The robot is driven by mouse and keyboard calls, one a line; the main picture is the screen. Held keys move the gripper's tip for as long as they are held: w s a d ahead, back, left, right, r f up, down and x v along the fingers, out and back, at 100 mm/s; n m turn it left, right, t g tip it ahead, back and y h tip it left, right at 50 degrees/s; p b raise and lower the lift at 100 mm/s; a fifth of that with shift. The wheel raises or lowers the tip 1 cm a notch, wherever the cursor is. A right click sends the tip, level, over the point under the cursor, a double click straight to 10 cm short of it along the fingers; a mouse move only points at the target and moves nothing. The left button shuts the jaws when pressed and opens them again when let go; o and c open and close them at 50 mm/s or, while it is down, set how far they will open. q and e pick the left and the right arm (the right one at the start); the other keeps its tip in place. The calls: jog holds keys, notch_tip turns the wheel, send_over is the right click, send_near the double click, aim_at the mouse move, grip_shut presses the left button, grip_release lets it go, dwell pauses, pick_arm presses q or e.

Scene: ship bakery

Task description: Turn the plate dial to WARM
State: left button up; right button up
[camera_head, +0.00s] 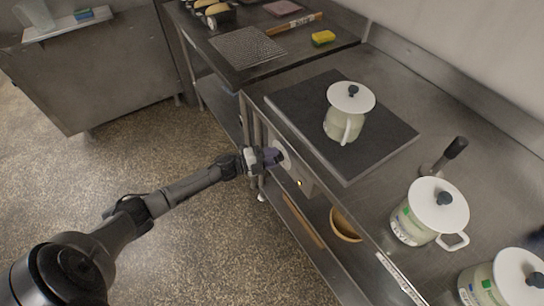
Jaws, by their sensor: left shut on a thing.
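The dark square plate (385,140) is set in the steel counter, with a white lidded pot (347,112) standing upright on it. Its pale control panel (305,172) is on the counter's front face, with a small lit orange lamp (299,183). My left gripper (273,156) reaches in from the left and is shut on the plate dial at this panel. The fingers hide most of the dial, so its pointer and the WARM mark cannot be read. My right gripper is not in view.
Two more lidded pots, one white-lidded (438,206) and one at the corner (505,282), stand right of the plate near a dark-handled tool (444,156). A wooden bowl (345,224) sits on the shelf below. The floor left of the counter is clear.

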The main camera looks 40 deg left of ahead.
pick_arm(q)
jog(key=shift+m, duration=0.3)
jog(key=o, duration=0.9)
jog(key=shift+p+v, duration=1)
jog(key=shift+v, duration=5.9)
jog(key=shift+r, duration=0.15)
